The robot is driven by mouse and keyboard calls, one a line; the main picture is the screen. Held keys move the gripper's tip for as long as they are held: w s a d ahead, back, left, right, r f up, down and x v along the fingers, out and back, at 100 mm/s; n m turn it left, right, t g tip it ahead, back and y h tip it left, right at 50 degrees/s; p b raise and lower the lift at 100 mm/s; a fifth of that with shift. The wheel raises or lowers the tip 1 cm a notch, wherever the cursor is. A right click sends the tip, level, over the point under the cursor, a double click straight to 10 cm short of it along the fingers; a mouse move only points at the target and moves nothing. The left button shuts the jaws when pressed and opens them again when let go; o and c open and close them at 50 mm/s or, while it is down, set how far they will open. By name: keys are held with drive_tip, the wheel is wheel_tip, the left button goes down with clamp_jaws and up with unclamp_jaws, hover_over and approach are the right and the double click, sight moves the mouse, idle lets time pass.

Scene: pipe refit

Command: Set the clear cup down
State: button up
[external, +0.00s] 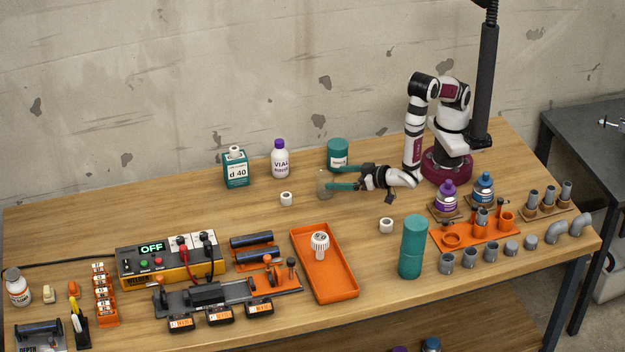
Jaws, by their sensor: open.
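The clear cup (324,184) stands upright on the table, as far as I can tell, near the middle of the bench. It is see-through and small in the external view. My gripper (335,178) reaches left from the arm, low over the table, with its teal fingers spread. The fingers are open and their tips are at the cup, one on the far side and one on the near side. Whether they touch the cup cannot be made out.
A teal canister (338,153) stands close behind the gripper. A purple-capped vial bottle (280,158) and a white roll (286,199) are to the left. A tall teal cylinder (412,247) and an orange tray (324,264) are in front. The table between is clear.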

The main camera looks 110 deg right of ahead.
drive_tip(key=v, duration=0.2)
drive_tip(key=shift+s+a+r, duration=0.15)
drive_tip(key=shift+s+a, duration=0.1)
drive_tip(key=shift+a, duration=0.05)
drive_tip(key=shift+a+r, duration=0.1)
drive_tip(key=shift+a, duration=0.2)
drive_tip(key=w+a+r+m+g+y, duration=0.1)
drive_tip(key=w+a+r+y, duration=0.1)
drive_tip(key=w+a+y, duration=0.3)
drive_tip(key=s+a+r+n+g+y, duration=0.3)
drive_tip(key=s+r+y, duration=0.3)
drive_tip(key=r+y, duration=0.2)
drive_tip(key=s+d+r+g, duration=0.1)
drive_tip(key=s+d+g, duration=0.1)
drive_tip(key=s, duration=0.5)
drive_tip(key=s+d+r+n+g+h, duration=0.1)
drive_tip(key=s+d+r+g, duration=0.1)
drive_tip(key=s+d, duration=0.3)
drive_tip(key=s+d+r+g, duration=0.2)
drive_tip(key=s+d, duration=0.1)
drive_tip(key=s, duration=0.6)
drive_tip(key=shift+s+d, duration=0.3)
drive_tip(key=shift+d, duration=0.1)
